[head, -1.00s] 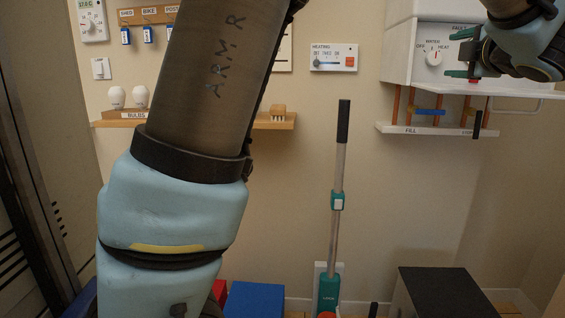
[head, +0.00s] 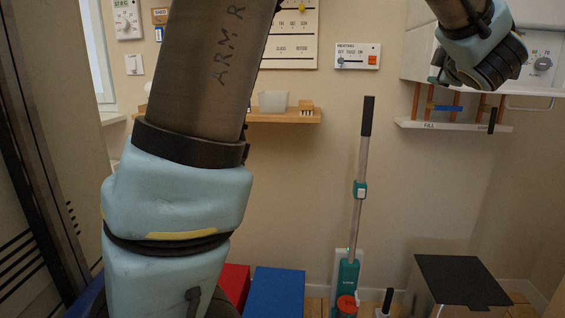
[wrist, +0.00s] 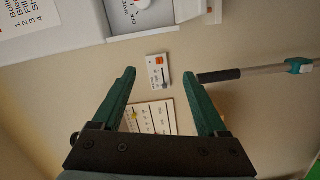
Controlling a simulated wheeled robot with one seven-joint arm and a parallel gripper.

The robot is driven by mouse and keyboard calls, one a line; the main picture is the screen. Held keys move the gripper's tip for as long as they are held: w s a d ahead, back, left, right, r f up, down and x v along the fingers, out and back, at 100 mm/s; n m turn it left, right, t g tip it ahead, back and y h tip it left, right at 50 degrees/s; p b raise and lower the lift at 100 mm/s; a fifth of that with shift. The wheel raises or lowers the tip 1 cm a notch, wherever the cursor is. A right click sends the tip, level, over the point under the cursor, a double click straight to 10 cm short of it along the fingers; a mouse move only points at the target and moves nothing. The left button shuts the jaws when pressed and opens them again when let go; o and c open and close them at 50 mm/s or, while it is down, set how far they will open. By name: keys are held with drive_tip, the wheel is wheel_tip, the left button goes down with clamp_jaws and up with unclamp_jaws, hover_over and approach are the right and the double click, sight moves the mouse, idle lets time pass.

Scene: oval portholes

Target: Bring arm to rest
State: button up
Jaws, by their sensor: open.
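My gripper (wrist: 160,98) shows in the wrist view with its two green fingers spread wide and nothing between them. Beyond the fingers are the wall, the heating panel (wrist: 158,72) and a white chart board (wrist: 152,117). In the head view my arm crosses the left half, and my wrist is at the upper right, in front of the white boiler (head: 420,55). The gripper's fingers are mostly hidden there.
A wooden shelf (head: 270,116) is on the wall behind my arm. A white pipe shelf (head: 455,126) is below the boiler. An upright vacuum (head: 347,275), a blue box (head: 275,292), a red box (head: 234,283) and a black-topped bin (head: 462,280) stand on the floor.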

drive_tip(key=w+a+f+m+g+p, duration=0.35)
drive_tip(key=a+f+m+g, duration=0.5)
drive_tip(key=a+f, duration=0.8)
drive_tip(key=s+a+f+m+g+y, duration=0.1)
drive_tip(key=s+a+f+g, duration=0.1)
drive_tip(key=s+a, duration=0.3)
drive_tip(key=s+a+f+m+g+y+p, duration=0.1)
drive_tip(key=s+a+f, duration=0.4)
drive_tip(key=a, duration=0.6)
drive_tip(key=s+a+f+m+g+y+p, duration=0.1)
drive_tip(key=s+a+f+m+g+y, duration=0.1)
drive_tip(key=s+a, duration=0.5)
wheel_tip(320, 180, down, 2)
drive_tip(key=shift+a+f+m+g, duration=0.1)
drive_tip(key=shift+a+m+g, duration=0.35)
drive_tip(key=shift+a+g, duration=0.6)
drive_tip(key=shift+w, duration=0.1)
